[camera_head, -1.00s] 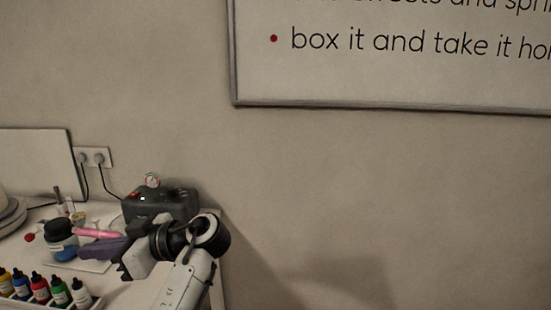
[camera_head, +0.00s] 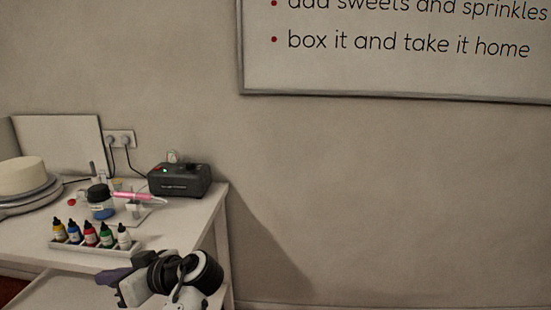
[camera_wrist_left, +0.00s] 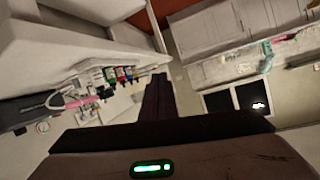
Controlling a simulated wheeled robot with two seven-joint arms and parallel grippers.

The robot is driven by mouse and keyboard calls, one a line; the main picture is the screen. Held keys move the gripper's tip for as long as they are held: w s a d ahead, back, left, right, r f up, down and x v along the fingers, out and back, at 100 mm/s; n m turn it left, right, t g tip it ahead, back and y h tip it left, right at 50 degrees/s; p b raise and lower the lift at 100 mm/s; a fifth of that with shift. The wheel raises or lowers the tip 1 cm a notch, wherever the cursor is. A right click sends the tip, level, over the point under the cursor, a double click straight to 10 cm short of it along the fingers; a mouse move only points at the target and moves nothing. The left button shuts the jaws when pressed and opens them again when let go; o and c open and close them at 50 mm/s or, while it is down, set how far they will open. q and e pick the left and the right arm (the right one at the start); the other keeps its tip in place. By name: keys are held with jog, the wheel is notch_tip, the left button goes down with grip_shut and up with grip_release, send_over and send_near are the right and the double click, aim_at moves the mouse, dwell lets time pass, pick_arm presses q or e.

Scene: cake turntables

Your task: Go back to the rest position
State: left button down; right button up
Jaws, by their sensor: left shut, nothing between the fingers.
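My left gripper (camera_head: 112,281) is low in the head view, in front of the white table (camera_head: 190,228) and below its top edge. Its dark fingers point left and are shut with nothing between them. In the left wrist view the shut fingers (camera_wrist_left: 158,98) point up the picture, apart from the table's things. My right gripper is in neither view.
On the table stand a tray of several colour bottles (camera_head: 92,245), a pink airbrush (camera_head: 135,197), a blue jar with a black lid (camera_head: 101,202), a dark compressor (camera_head: 180,181) and a cake (camera_head: 22,175) on a turntable (camera_head: 30,198). Bare wall lies right of it.

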pick_arm(q)
jog(key=s+d+f+m+t+h, duration=0.1)
jog(key=s+d+f+m+h, duration=0.15)
jog(key=f, duration=0.55)
jog(key=s+d+f+m+t+h, duration=0.1)
jog(key=s+d+f+m+h, duration=0.2)
jog(key=f, duration=0.6)
jog(key=s+d+f+m+t+h, duration=0.1)
jog(key=s+f+m+t+h, duration=0.15)
jog(key=f+m, duration=0.4)
jog(key=s+d+f+m+h, duration=0.1)
jog(key=s+d+f+h, duration=0.1)
jog(key=s, duration=0.4)
jog(key=s+d+f+m+h, duration=0.1)
jog(key=s+d+f+h, duration=0.1)
jog(key=s+d, duration=0.3)
jog(key=s+d+f+h, duration=0.2)
jog(key=s+d+h, duration=0.2)
jog(key=s, duration=0.3)
jog(key=shift+s+d+f+m, duration=0.15)
jog(key=shift+s+f+m, duration=0.15)
jog(key=shift+m, duration=0.1)
jog(key=shift+s+t, duration=0.1)
jog(key=shift+t, duration=0.15)
